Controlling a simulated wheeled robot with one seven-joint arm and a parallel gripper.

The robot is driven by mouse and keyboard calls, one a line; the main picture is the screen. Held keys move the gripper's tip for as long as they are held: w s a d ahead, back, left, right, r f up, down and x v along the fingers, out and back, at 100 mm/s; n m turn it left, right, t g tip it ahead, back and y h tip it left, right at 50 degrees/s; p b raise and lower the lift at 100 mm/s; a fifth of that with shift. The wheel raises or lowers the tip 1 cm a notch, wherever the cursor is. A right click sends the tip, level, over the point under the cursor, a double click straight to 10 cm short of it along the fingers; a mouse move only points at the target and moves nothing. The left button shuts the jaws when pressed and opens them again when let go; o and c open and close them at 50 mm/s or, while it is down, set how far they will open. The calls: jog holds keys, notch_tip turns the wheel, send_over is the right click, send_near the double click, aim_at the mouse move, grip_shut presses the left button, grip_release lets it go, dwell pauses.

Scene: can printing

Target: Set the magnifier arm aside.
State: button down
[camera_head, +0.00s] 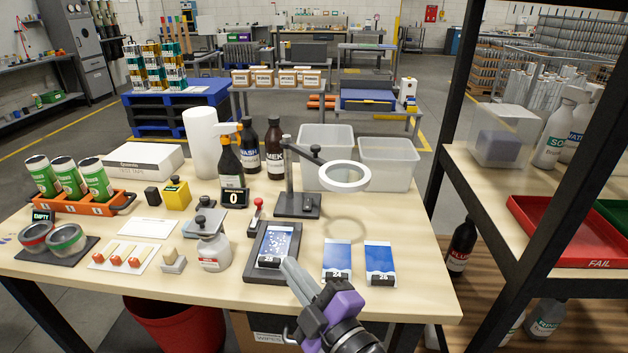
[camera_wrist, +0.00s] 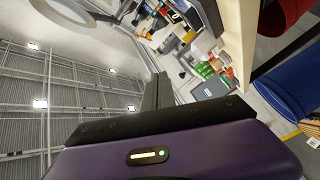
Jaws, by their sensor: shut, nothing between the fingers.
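The magnifier (camera_head: 344,176) is a white ring lens on a dark jointed arm (camera_head: 302,155). Its post rises from a dark square base (camera_head: 297,205) on the workbench, and the ring hangs out to the right over the bench. Part of the white ring shows at the upper left of the wrist view (camera_wrist: 68,10). My gripper (camera_head: 290,266), with grey fingers and a purple body, is in front of and below the ring, near the bench's front edge. It is shut and empty, apart from the magnifier. Its fingers overlap the lower right of a dark plate holder (camera_head: 253,248).
Two blue-and-white cards (camera_head: 381,258) lie right of my fingers. Tall dark bottles (camera_head: 274,150) stand behind the magnifier, and clear bins (camera_head: 388,160) stand behind the ring. A shelf with a red FAIL tray (camera_head: 560,262) is at right. The bench's right front is clear.

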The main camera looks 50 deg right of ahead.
jog(key=w+d+r+n+g+h+p, duration=0.1)
jog(key=w+d+r+h+p, duration=0.1)
jog(key=w+d, duration=0.3)
jog(key=w+d+r+n+g+h+p, duration=0.1)
jog(key=w+d, duration=0.4)
jog(key=d, duration=0.6)
jog(key=shift+w+d+r+n+g+h+p, duration=0.25)
jog(key=shift+r+n+g+h+p, duration=0.2)
jog(key=shift+r+h, duration=0.9)
jog(key=shift+d, duration=0.1)
